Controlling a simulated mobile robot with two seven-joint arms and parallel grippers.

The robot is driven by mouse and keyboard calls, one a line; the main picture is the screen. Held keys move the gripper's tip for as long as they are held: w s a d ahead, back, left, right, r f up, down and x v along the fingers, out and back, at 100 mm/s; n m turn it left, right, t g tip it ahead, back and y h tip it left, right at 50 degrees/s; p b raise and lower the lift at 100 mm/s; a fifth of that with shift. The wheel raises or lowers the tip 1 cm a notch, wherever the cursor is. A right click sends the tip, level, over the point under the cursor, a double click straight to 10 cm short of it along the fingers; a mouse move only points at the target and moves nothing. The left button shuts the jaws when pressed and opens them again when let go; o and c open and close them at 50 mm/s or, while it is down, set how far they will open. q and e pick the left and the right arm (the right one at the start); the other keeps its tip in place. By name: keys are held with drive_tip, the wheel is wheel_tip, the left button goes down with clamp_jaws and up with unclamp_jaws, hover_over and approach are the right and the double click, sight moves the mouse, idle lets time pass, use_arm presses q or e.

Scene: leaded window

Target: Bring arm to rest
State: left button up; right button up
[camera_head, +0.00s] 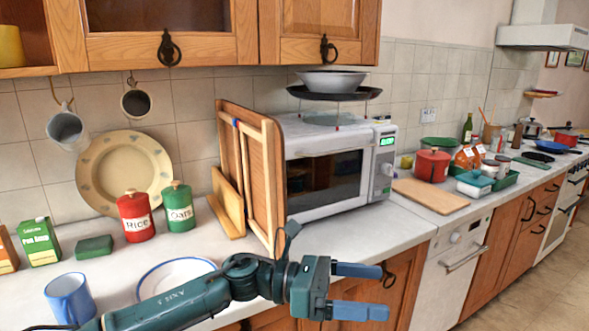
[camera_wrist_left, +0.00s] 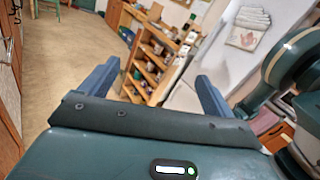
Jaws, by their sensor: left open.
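My left arm comes in from the bottom left in the head view and reaches across the front of the counter. My left gripper (camera_head: 372,291) is open and empty, with its two blue fingers pointing right, in front of the cabinet doors below the worktop. In the left wrist view the fingers of the left gripper (camera_wrist_left: 158,80) stand wide apart with nothing between them. My right gripper is not in view.
The worktop (camera_head: 335,235) holds a microwave (camera_head: 335,165), a red canister (camera_head: 136,217), a green canister (camera_head: 180,207), a white plate (camera_head: 175,275) and a blue mug (camera_head: 70,297). A wooden board (camera_head: 430,196) lies right of the microwave. Open floor (camera_head: 535,275) is at the right.

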use_arm(q)
drive_tip(key=a+f+m+t+y, duration=0.2)
drive_tip(key=a+f+m+t, duration=0.3)
drive_tip(key=m, duration=0.7)
drive_tip(key=a+f+m+t+y, duration=0.2)
drive_tip(key=f+m+t, duration=0.3)
drive_tip(key=m+t, duration=0.5)
drive_tip(key=a+f+m+t+y, duration=0.2)
drive_tip(key=a+f+m+t, duration=0.2)
drive_tip(key=m, duration=1)
drive_tip(key=s+a+f+n+g+y, duration=0.4)
drive_tip(key=s+a+f+n+y, duration=0.4)
drive_tip(key=s+a+f+n, duration=0.5)
wheel_tip(320, 180, down, 4)
drive_tip(key=shift+s+a+f+n+g+y, duration=0.2)
drive_tip(key=shift+s+a+n+g+y, duration=0.15)
drive_tip(key=shift+s+n, duration=0.6)
